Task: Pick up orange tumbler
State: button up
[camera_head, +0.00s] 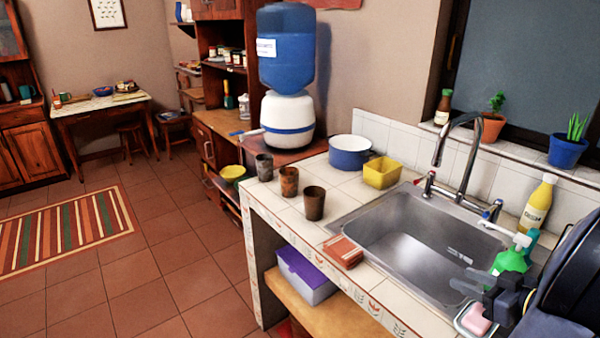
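Three small tumblers stand upright in a slanted row on the tiled counter (345,188), near its left edge. The middle one, rusty orange-brown, is the orange tumbler (289,181). A grey tumbler (264,167) stands behind it to the left, and a dark brown tumbler (314,203) in front of it to the right. My gripper (462,280) is at the lower right, over the front of the sink area, far from the tumblers. Its two dark fingers look apart, with nothing between them.
A steel sink (420,245) with a tall faucet (460,150) lies between my gripper and the tumblers. A brick-red sponge or cloth (343,251), a yellow tub (382,172) and a blue pot (350,155) are nearby. A green spray bottle (510,262) stands close behind my gripper.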

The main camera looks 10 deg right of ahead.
aim_at(289, 183)
jog(key=i+j+z, duration=0.1)
jog(key=i+j, duration=0.35)
jog(key=i+j+z, duration=0.15)
jog(key=i+j, duration=0.3)
jog(key=i+j+z, duration=0.1)
jog(key=i+j, duration=0.35)
jog(key=j, duration=0.15)
jog(key=i+j+z, duration=0.15)
jog(key=i+j, duration=0.25)
jog(key=j, duration=0.2)
